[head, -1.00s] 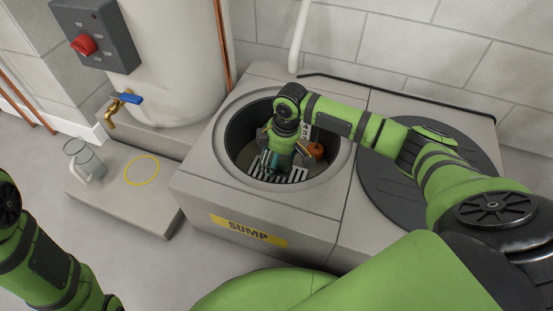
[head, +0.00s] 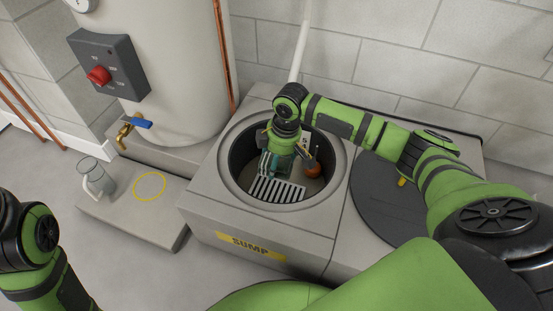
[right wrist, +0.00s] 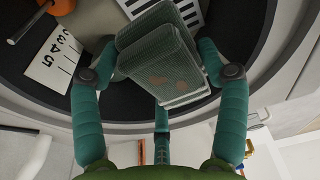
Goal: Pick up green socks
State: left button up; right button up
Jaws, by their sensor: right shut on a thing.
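No green socks can be made out. My right gripper (head: 277,170) reaches down into the round sump opening (head: 226,178). The block is mostly hidden by the gripper in the head view. It is over the sump, near the slotted grate (head: 278,190); I cannot tell whether it touches anything below. My left arm shows at the lower left of the head view, but its gripper is out of frame.
An orange float (head: 313,170) and a white number scale (right wrist: 52,60) are in the sump near the gripper. A dark round lid (head: 385,205) lies right of the opening. Left stand a clear jug (head: 97,178), a slab with a yellow ring (head: 149,186) and a blue-levered tap (head: 130,125).

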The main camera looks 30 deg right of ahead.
jog(key=shift+r+p, duration=1.7)
jog(key=shift+r, duration=0.4)
